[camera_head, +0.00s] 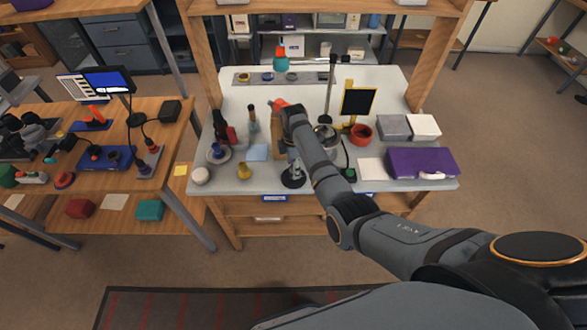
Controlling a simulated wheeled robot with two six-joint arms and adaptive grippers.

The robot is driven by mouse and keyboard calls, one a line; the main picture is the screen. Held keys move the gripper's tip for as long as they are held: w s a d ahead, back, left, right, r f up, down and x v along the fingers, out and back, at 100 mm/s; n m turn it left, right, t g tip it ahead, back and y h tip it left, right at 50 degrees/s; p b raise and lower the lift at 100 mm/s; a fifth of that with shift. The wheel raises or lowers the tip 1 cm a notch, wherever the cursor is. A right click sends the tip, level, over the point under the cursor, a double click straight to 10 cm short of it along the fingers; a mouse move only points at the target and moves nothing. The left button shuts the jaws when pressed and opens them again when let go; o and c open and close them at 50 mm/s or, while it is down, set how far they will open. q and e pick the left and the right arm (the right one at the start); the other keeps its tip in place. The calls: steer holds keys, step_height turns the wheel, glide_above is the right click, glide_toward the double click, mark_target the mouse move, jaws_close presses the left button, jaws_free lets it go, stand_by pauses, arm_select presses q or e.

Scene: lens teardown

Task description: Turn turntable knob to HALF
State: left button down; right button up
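My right arm reaches in from the lower right across the white-topped bench (225,180). Its dark wrist (292,115) is over the middle of the bench. The gripper's fingertips cannot be made out, so I cannot tell whether it is open or shut. A round metal-rimmed device (326,132) stands just right of the wrist, partly covered by my arm; it may be the turntable. No knob or HALF mark can be read at this size. A black round-based piece (293,178) stands at the front edge. My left gripper is not in view.
A black panel on a yellow stand (357,102), a red bowl (361,133), a purple case (422,162) and grey and white boxes (394,127) stand at right. A crowded wooden bench (185,130) is farther left.

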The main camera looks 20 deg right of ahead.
steer(key=shift+f, duration=1.2)
steer(key=shift+c, duration=0.4)
jaws_close()
